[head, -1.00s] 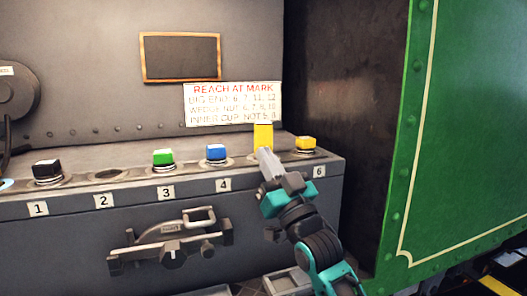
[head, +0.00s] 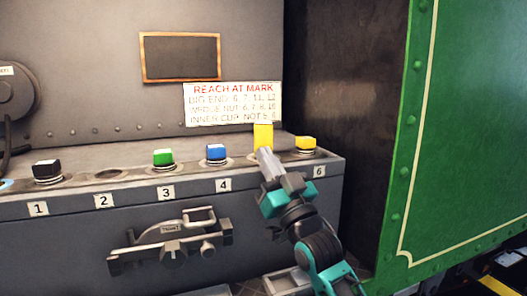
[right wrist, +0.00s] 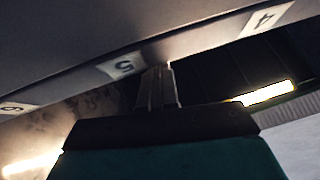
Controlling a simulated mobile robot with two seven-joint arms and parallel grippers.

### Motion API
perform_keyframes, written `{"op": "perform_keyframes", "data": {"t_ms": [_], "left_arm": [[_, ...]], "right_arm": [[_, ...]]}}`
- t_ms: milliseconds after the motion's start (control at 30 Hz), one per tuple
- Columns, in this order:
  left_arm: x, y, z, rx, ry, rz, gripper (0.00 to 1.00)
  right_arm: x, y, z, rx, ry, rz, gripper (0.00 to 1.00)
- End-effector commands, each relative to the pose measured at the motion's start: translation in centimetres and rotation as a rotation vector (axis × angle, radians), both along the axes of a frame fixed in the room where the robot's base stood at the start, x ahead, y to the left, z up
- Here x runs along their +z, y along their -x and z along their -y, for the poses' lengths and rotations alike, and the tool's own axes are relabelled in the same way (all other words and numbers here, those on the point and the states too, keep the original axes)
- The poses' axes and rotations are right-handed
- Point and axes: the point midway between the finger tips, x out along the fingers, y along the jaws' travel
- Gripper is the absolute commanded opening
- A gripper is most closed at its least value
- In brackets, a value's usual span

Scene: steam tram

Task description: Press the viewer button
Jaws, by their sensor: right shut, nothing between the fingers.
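No label in view names a viewer button. A row of buttons lies along a grey ledge: black (head: 47,169) over plate 1, green (head: 163,157) over plate 3, blue (head: 216,152) over plate 4 and yellow-orange (head: 305,143) by plate 6. Position 2 is a bare round hole (head: 109,174). My right gripper (head: 264,154) is shut and empty, its fingertips in front of an upright yellow piece (head: 263,136) at position 5. The fingers hide its lower part; I cannot tell whether they touch. The right wrist view shows the shut fingers (right wrist: 157,88) beside plate 5 (right wrist: 122,66).
A sign (head: 233,104) headed "REACH AT MARK" and a framed dark board (head: 180,57) are on the back wall. A latch handle (head: 172,243) juts from the box front below the buttons. A green riveted panel (head: 465,120) stands at the right.

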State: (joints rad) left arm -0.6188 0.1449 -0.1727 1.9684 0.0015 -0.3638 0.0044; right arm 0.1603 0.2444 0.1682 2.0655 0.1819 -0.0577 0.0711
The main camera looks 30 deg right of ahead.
Motion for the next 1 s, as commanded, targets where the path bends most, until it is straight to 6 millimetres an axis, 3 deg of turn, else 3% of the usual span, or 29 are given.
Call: {"op": "perform_keyframes", "data": {"t_ms": [1000], "left_arm": [[0.1, 0.1, 0.0, -0.001, -0.001, -0.005, 0.00]], "right_arm": [[0.0, -1.1, 0.7, 0.000, 0.000, -0.001, 0.00]]}}
